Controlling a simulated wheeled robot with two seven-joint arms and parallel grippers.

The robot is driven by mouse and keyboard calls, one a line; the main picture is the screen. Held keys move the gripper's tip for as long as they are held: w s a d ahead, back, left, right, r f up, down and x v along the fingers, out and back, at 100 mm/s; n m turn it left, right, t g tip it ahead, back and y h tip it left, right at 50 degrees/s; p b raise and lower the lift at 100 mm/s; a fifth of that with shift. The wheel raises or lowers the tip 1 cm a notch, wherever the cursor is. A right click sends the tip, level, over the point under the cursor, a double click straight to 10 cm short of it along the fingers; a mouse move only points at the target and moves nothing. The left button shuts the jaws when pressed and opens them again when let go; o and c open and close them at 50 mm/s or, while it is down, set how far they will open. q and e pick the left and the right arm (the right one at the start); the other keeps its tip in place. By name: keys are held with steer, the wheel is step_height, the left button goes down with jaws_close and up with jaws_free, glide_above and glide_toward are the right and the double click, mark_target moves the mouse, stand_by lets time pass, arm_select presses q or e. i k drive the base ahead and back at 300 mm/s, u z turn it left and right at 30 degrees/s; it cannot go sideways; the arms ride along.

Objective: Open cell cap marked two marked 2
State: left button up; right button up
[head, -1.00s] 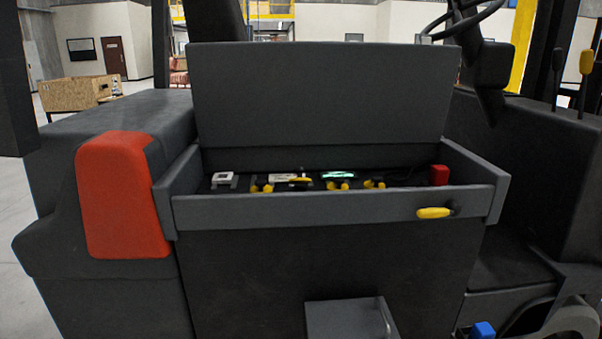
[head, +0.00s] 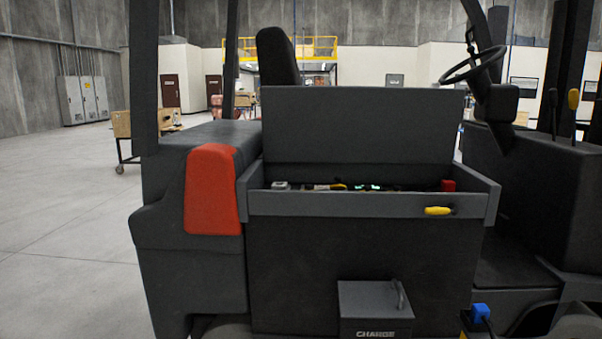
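The battery compartment (head: 300,205) of a dark grey forklift stands open ahead of me, its lid (head: 360,125) raised upright behind it. Inside, a row of small parts shows just over the front wall: a whitish block (head: 280,186), yellow pieces (head: 338,186), pale green lit pieces (head: 362,187) and a red block (head: 448,185). They are too small and too low behind the wall to make out any cell cap or the mark 2. Neither of my grippers is in the picture.
A yellow handle (head: 437,210) sticks out from the compartment's front wall. Below are a grey box marked CHARGE (head: 375,305) and a blue connector (head: 480,311). A red-orange cover (head: 212,190) is at the left corner. The concrete floor (head: 70,230) at left is clear.

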mark_target(337, 187)
steer(key=u, duration=0.4)
steer(key=i, duration=1.7)
steer(key=z, duration=0.75)
